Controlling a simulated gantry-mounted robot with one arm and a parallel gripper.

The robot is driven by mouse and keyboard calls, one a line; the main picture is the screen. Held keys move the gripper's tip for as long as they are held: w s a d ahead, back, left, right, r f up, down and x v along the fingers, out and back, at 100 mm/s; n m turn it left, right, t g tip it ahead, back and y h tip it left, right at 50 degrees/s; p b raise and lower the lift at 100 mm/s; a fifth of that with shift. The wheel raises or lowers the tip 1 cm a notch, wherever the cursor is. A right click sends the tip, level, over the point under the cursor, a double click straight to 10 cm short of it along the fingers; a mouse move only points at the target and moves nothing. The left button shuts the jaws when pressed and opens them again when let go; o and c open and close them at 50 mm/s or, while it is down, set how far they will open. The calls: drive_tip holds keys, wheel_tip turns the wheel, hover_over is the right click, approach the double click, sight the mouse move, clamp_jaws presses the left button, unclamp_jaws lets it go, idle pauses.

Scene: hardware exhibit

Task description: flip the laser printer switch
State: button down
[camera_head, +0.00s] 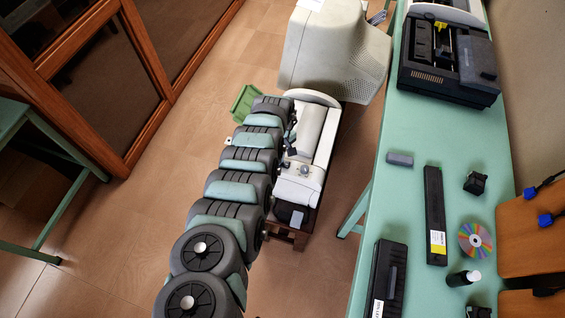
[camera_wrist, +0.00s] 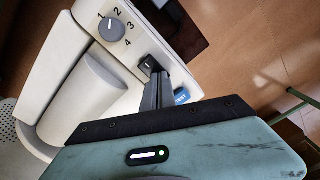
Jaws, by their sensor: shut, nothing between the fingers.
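The laser printer is a white machine (camera_head: 322,140) on a low brown stand in the head view, beside my arm. In the wrist view its pale panel (camera_wrist: 92,18) carries a grey round dial (camera_wrist: 112,29) marked 1 to 4. A small black rocker switch (camera_wrist: 149,63) sits on the same panel, below and right of the dial. My gripper (camera_wrist: 158,77) is shut and empty, its fingertips right at the switch's lower edge in the picture. I cannot tell whether they touch it. A blue label or button (camera_wrist: 182,96) shows just right of the fingers, partly hidden.
A large beige monitor (camera_head: 335,50) stands behind the printer. A green table (camera_head: 410,130) on the right holds a black printer (camera_head: 447,60), cartridges and a disc (camera_head: 475,240). Wood-framed glass doors (camera_head: 100,80) stand left.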

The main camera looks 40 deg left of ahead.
wheel_tip(320, 180, up, 7)
drive_tip(key=p, duration=0.8)
idle(0.6)
